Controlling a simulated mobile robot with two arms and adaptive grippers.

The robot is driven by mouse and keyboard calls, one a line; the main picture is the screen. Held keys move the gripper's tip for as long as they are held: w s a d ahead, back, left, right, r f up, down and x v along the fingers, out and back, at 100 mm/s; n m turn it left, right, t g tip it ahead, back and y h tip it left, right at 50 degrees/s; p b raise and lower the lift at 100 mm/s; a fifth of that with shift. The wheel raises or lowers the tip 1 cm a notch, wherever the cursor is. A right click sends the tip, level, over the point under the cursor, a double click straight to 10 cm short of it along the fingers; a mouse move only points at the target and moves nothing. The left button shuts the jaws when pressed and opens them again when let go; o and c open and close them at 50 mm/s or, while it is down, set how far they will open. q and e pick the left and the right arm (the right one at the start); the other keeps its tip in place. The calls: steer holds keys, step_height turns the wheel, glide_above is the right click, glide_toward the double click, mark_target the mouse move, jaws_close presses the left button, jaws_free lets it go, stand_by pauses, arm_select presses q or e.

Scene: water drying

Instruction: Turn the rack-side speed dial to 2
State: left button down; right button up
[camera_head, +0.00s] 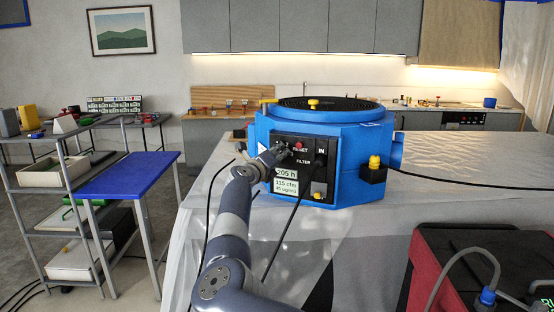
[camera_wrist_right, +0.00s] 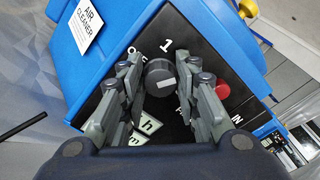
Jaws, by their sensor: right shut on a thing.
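The blue air cleaner (camera_head: 350,150) stands on the covered table, its black control panel (camera_head: 307,185) facing me. In the right wrist view the round dark speed dial (camera_wrist_right: 160,76) sits on the panel (camera_wrist_right: 195,58), with "1" and "OFF" printed beside it. A pale mark shows on its face; the setting it points to is unclear. My right gripper (camera_head: 274,154) is at the panel's upper left; its fingers (camera_wrist_right: 160,88) are shut on the dial from both sides. In the head view the gripper mostly hides the dial. My left gripper is not in view.
A red button (camera_wrist_right: 222,87) lies close beside the right-hand finger. Below the dial are displays (camera_head: 286,182). A black cable (camera_head: 470,184) runs right from the cleaner. A red case (camera_head: 440,240) stands front right; a blue-topped table (camera_head: 130,174) and rack stand left.

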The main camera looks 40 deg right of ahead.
steer(key=shift+f, duration=0.15)
stand_by(0.3)
steer(key=o, duration=1.1)
steer(key=shift+c, duration=0.2)
steer(key=shift+a, duration=0.1)
steer(key=v, duration=1.1)
steer(key=shift+s+a, duration=0.2)
steer(key=shift+a, duration=0.15)
